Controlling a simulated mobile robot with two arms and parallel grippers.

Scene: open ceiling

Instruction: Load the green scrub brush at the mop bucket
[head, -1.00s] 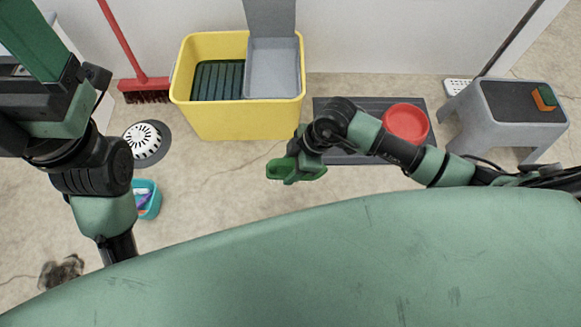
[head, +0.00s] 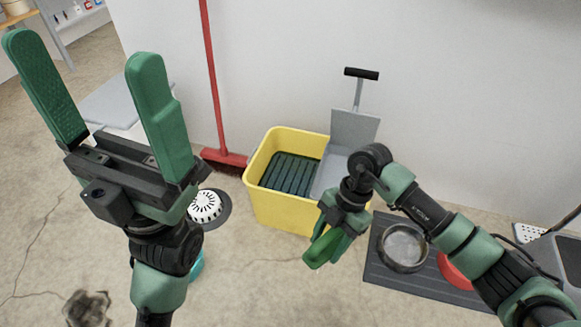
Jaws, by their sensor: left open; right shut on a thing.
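The yellow mop bucket (head: 275,207) stands on the floor against the wall. It has a dark ribbed green insert (head: 290,174) in its left part and a grey wringer (head: 352,128) with a black-gripped handle on its right. My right gripper (head: 334,240) is shut on the green scrub brush (head: 321,250), pointing down in front of the bucket's right side. The fingers partly hide the brush. In the picture it is just below the bucket's front right corner, outside the opening. My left gripper (head: 84,50) is open, empty and raised at the left, fingers upward.
A red broom (head: 213,80) leans on the wall left of the bucket. A white floor drain (head: 204,206) lies left of it. A dark mat (head: 385,276) at the right bears a metal bowl (head: 403,247) and a red bowl (head: 453,272). A teal container (head: 197,266) is partly hidden behind my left arm.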

